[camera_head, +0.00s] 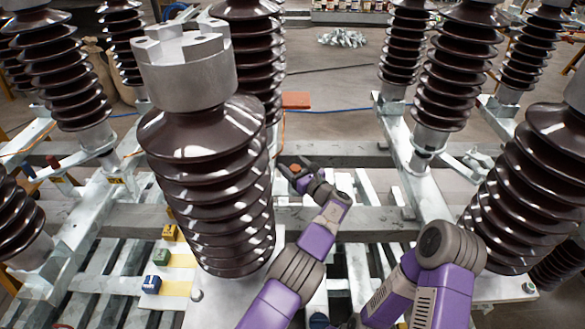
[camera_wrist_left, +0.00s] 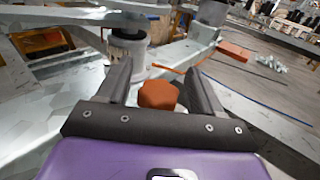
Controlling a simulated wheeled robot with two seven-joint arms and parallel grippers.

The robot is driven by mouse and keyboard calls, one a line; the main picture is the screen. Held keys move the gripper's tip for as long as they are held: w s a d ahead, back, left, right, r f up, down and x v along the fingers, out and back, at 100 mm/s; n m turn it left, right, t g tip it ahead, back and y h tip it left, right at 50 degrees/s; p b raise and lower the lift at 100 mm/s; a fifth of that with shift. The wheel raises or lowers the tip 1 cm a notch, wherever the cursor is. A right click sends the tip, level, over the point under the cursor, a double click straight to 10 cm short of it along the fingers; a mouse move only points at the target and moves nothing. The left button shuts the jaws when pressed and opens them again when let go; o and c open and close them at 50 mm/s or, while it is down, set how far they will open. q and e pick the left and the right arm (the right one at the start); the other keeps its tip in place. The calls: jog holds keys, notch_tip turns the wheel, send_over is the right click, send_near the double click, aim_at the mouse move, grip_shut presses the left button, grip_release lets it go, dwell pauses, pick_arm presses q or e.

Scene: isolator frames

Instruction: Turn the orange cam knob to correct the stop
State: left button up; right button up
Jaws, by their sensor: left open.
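The orange cam knob (camera_wrist_left: 158,95) is a faceted orange piece, seen in the left wrist view between the two fingers of my left gripper (camera_wrist_left: 155,82). The fingers are open, one on each side of it, with a visible gap at least on the left. In the head view the knob (camera_head: 295,168) is a small orange spot at my left gripper (camera_head: 290,164), beyond the large brown insulator. I cannot tell whether either finger touches it. The stop cannot be made out. My right arm shows at lower right, but its gripper does not show.
A large ribbed brown insulator (camera_head: 212,180) stands left of my left arm, and another (camera_head: 535,180) at the right. An orange box (camera_head: 295,100) with a cable lies behind the knob. Grey metal beams (camera_head: 350,218) cross below. Open floor lies at the back.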

pick_arm(q)
jog(key=shift+w+a, duration=0.15)
jog(key=shift+w, duration=0.05)
jog(key=c, duration=1)
jog(key=shift+o, duration=0.2)
jog(key=shift+r+m+t+h+p, duration=0.1)
jog(key=shift+m+t+h+p, duration=0.2)
jog(key=shift+m+t+h, duration=0.15)
